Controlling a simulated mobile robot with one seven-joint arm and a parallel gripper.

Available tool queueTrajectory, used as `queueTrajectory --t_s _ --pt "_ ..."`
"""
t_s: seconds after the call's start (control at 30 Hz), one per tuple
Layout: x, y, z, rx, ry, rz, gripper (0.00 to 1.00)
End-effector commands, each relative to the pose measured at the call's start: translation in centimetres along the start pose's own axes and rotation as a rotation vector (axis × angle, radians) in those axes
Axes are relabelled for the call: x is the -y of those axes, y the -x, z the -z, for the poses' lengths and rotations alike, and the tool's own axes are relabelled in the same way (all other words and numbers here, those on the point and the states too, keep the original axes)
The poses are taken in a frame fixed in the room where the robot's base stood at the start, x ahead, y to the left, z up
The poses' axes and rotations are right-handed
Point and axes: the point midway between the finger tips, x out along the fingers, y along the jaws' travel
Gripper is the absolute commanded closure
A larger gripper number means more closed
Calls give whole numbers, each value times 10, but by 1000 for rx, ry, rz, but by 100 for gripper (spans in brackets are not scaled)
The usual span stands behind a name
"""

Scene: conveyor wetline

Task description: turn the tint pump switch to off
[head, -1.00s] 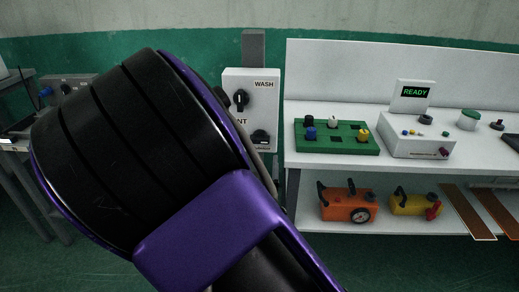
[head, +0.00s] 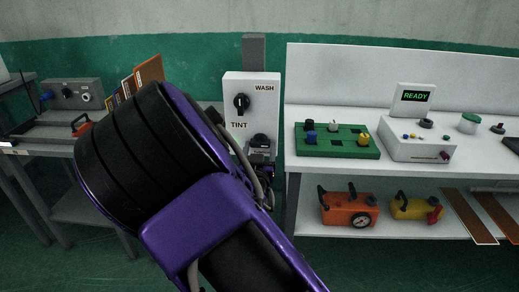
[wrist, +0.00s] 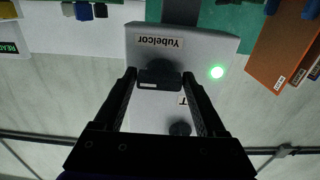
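A white switch box (head: 233,90) stands on a grey post, marked WASH and TINT. Its upper black knob (head: 241,102) has a pale pointer mark. A lower black knob (head: 259,141) sits above a small label. No switch in view is legibly marked off. The wrist view shows the box upside down, with the lower knob (wrist: 159,78) beside a "Yubelcor" label and a lit green lamp (wrist: 217,72). My gripper (wrist: 160,75) is open, one finger on each side of the lower knob; contact cannot be told. The upper knob (wrist: 180,129) shows beyond, between the fingers.
A white bench (head: 460,165) to the right carries a green block board (head: 338,152) and a READY console (head: 415,140). Orange and yellow units stand on its lower shelf. A grey bench with a control box (head: 72,94) stands left. My arm hides the box's lower left.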

Motion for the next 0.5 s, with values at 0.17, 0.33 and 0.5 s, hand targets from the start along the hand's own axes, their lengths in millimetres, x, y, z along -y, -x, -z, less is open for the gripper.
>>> queueTrajectory --t_s 0.17,0.33,0.5 --pt "0 0 0 0 0 0 61" --pt "0 0 0 0 0 0 86" --pt "0 0 0 1 14 0 86"
